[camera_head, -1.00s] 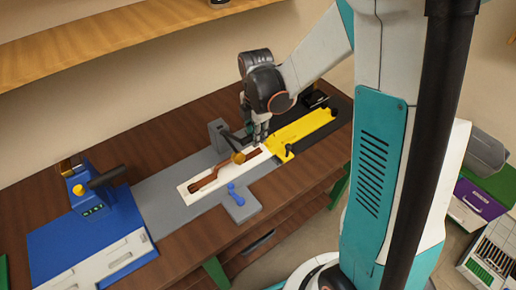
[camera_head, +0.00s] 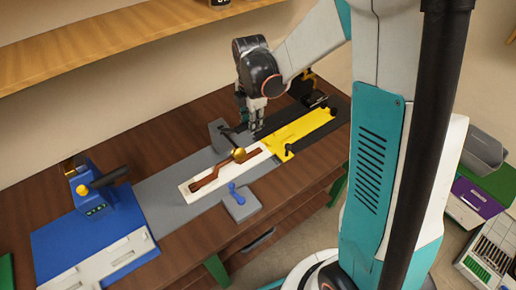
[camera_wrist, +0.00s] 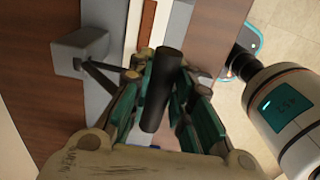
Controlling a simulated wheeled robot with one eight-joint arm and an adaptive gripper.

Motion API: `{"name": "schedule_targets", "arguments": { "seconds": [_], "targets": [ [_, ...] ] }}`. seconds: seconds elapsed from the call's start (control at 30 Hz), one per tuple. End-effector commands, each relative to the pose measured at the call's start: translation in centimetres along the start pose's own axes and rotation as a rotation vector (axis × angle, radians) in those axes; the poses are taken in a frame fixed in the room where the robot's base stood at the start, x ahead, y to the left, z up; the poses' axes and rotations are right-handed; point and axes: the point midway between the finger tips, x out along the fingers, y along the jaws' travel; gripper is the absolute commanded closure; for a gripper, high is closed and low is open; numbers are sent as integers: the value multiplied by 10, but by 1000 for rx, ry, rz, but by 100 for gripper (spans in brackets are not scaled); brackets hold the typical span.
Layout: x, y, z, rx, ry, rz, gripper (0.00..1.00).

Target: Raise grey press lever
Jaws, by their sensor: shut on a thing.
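The grey press has a grey block (camera_head: 219,131) on the grey base plate, with a thin dark lever arm (camera_head: 228,138) and a brass knob (camera_head: 239,155) above the white strip. My gripper (camera_head: 255,128) is just behind and right of the knob in the head view. In the wrist view my gripper (camera_wrist: 163,75) is shut on a black cylindrical handle (camera_wrist: 168,70) lying between its fingers. The lever arm (camera_wrist: 103,78) runs there from the grey block (camera_wrist: 82,50) towards the fingers. Where the arm joins the handle is partly hidden by the fingers.
A brown neck-shaped piece (camera_head: 212,177) lies on the white strip (camera_head: 193,191) under the knob. A yellow fixture (camera_head: 300,131) stands close to the right, a blue clamp (camera_head: 237,193) in front. A blue machine (camera_head: 95,225) is at the left. A shelf (camera_head: 120,40) hangs above.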

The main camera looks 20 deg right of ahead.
Motion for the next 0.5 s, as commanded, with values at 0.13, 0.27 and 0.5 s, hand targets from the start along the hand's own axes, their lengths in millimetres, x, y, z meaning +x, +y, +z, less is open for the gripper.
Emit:
{"name": "schedule_targets", "arguments": {
  "seconds": [0.13, 0.27, 0.5],
  "targets": [
    [-3, 4, 0, -1, 0, 3, 95],
    [-6, 6, 0, -1, 0, 2, 95],
    [-15, 12, 0, -1, 0, 1, 95]
  ]
}}
